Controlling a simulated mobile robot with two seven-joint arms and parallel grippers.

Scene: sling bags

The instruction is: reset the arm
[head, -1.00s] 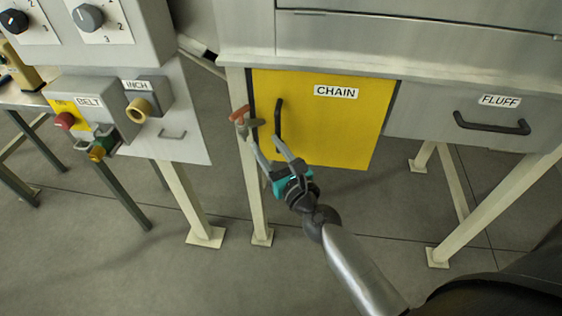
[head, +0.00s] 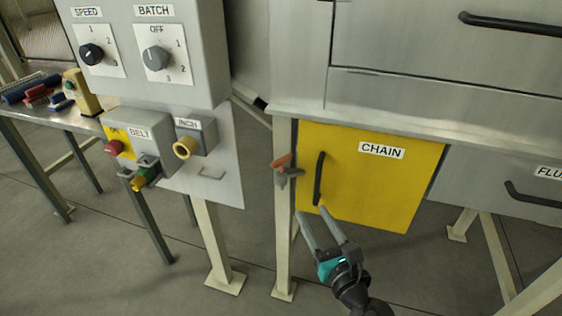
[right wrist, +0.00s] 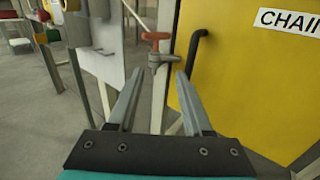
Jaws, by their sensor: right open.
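My right gripper (head: 322,220) is open and empty, just below and in front of the black handle (head: 318,178) on the yellow CHAIN door (head: 366,190). Its two fingers stand apart in the right wrist view (right wrist: 160,85). A small valve with a red lever (head: 281,162) sits left of the yellow door; it also shows beyond the fingertips in the right wrist view (right wrist: 155,37). The fingers appear clear of both the handle and the valve. My left gripper is not in view.
A side table (head: 60,118) holds brushes. The FLUFF drawer (head: 490,185) is right. Pale legs (head: 283,240) stand below; open floor lies between.

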